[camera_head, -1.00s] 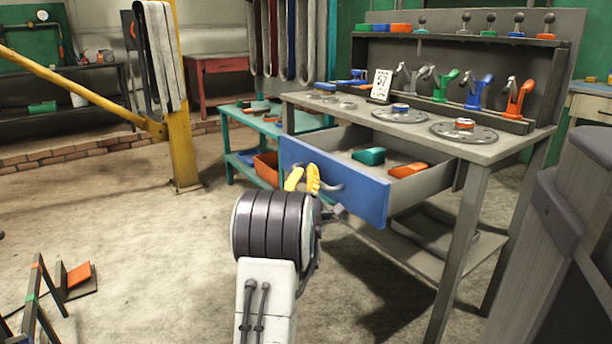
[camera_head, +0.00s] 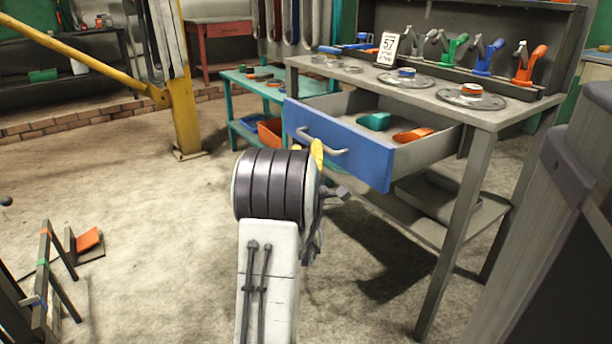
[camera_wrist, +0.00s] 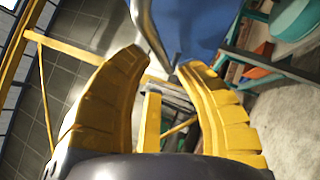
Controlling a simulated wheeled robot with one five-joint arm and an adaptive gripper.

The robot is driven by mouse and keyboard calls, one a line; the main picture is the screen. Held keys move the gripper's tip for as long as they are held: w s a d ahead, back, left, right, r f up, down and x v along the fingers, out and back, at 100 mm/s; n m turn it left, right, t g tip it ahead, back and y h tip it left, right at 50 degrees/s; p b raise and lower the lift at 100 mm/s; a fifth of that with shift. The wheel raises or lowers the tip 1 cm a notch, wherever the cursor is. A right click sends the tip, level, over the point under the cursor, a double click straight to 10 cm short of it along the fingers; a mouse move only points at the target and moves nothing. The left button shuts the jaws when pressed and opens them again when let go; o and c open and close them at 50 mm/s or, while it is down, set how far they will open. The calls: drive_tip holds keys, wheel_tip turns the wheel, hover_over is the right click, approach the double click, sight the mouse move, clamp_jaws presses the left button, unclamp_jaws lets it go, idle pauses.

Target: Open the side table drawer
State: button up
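The drawer (camera_head: 340,145) with the blue front stands pulled out of the grey side table (camera_head: 480,125). Its inside shows, holding a teal piece (camera_head: 374,121) and an orange piece (camera_head: 413,134). The curved metal handle (camera_head: 322,143) is clear of my fingers in the head view. My gripper is mostly hidden behind my arm there, with a yellow fingertip (camera_head: 317,152) showing below the handle. In the wrist view my gripper (camera_wrist: 163,65) has its yellow fingers spread and empty. The handle (camera_wrist: 150,30) and blue drawer front (camera_wrist: 195,30) lie just beyond the fingertips.
A teal table (camera_head: 238,108) stands behind and left of the drawer. A yellow post (camera_head: 186,115) rises farther left. A grey structure (camera_head: 560,240) stands close at the right. A dark rack (camera_head: 48,270) is at the lower left. The floor between is free.

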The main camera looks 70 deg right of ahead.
drive_tip(key=v, duration=0.7)
drive_tip(key=shift+a, duration=0.15)
idle(0.6)
